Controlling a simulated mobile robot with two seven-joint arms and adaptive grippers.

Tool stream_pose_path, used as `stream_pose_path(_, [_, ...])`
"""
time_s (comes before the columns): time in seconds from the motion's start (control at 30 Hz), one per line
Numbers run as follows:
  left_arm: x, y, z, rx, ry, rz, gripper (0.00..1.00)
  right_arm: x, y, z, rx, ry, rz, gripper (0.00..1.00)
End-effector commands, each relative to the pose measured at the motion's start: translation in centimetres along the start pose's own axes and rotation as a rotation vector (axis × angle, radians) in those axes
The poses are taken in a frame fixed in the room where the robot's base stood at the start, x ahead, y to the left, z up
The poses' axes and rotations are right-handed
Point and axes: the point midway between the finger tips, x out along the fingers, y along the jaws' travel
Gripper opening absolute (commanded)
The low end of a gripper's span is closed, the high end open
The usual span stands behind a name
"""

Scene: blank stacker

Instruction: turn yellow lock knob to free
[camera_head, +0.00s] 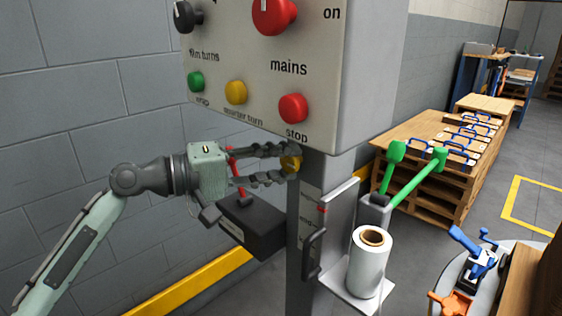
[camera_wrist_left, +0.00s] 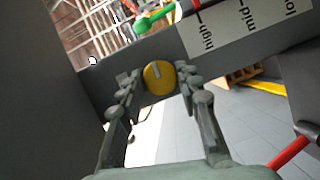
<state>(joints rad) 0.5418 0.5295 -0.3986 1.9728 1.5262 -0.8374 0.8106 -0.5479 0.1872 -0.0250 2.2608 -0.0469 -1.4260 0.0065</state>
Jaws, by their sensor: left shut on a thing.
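The yellow lock knob (camera_head: 291,163) sits on the dark post just under the grey control box, partly hidden by my fingers in the head view. In the left wrist view the knob (camera_wrist_left: 159,77) is a round yellow disc with a pale slot mark, between the two fingertips. My left gripper (camera_head: 290,164) reaches in from the left with its fingers around the knob, shut on it. It also shows in the left wrist view (camera_wrist_left: 158,84). No words for the knob's positions can be read. My right gripper is not in view.
The control box (camera_head: 368,75) with red, green and yellow buttons hangs right above the gripper. A black box (camera_head: 252,228) with a red lever is below it. A white roll (camera_head: 370,262) and green-handled levers (camera_head: 390,165) stand to the right.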

Motion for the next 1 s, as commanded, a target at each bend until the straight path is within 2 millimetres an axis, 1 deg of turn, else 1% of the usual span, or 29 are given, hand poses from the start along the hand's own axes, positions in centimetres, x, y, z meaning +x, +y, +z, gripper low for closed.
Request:
stream_pose_path(0.23, [0.0, 0.0, 0.0, 0.002, -0.001, -0.001, 0.04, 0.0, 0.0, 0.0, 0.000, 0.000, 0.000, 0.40])
stream_pose_path(0.27, [0.0, 0.0, 0.0, 0.002, -0.001, -0.001, 0.36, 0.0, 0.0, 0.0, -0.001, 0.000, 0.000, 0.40])
stream_pose_path(0.4, [0.0, 0.0, 0.0, 0.001, 0.000, -0.001, 0.53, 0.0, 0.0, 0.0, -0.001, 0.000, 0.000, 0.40])
stream_pose_path(0.43, [0.0, 0.0, 0.0, 0.001, 0.000, -0.001, 0.55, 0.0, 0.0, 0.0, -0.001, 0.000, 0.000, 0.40])
stream_pose_path(0.67, [0.0, 0.0, 0.0, 0.000, 0.000, 0.000, 0.55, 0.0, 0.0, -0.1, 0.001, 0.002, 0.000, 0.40])
stream_pose_path(0.77, [-0.5, -0.1, 0.0, 0.000, 0.001, -0.002, 0.55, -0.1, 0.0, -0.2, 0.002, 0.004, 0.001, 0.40])
stream_pose_path(0.87, [-1.7, -0.2, -0.1, -0.002, 0.002, -0.003, 0.55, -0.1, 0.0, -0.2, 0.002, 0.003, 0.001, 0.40])
stream_pose_path(1.0, [-4.2, -0.2, -0.1, -0.001, 0.003, -0.004, 0.55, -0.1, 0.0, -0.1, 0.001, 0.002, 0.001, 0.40])
